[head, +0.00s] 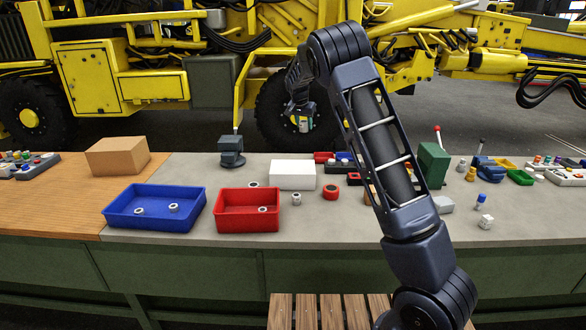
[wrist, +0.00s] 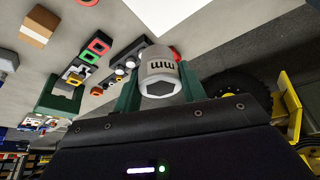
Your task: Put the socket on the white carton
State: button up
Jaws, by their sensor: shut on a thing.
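My gripper (head: 301,116) is raised above the back of the bench, in front of the yellow machine's wheel. In the wrist view its green fingers are shut on a light grey socket (wrist: 158,64) with dark marks on its side and a hexagonal opening facing the camera. In the head view the held socket (head: 304,125) is small and partly hidden by the gripper. The white carton (head: 292,175) stands on the grey bench top, lower than the gripper and close to it in the picture. Its top looks bare. A white surface at the top of the wrist view may be this carton.
A blue tray (head: 112,217) and a red tray (head: 249,226) hold small ring-like parts.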

send_over(294, 165)
jog(key=s, duration=0.1)
jog(key=f, duration=1.9)
jog(key=shift+s+a+f, duration=0.1)
jog(key=shift+s+a, duration=0.05)
jog(key=shift+a, duration=0.15)
jog(key=shift+f, duration=0.1)
jog(key=o, duration=1.1)
jog(key=v, duration=1.2)
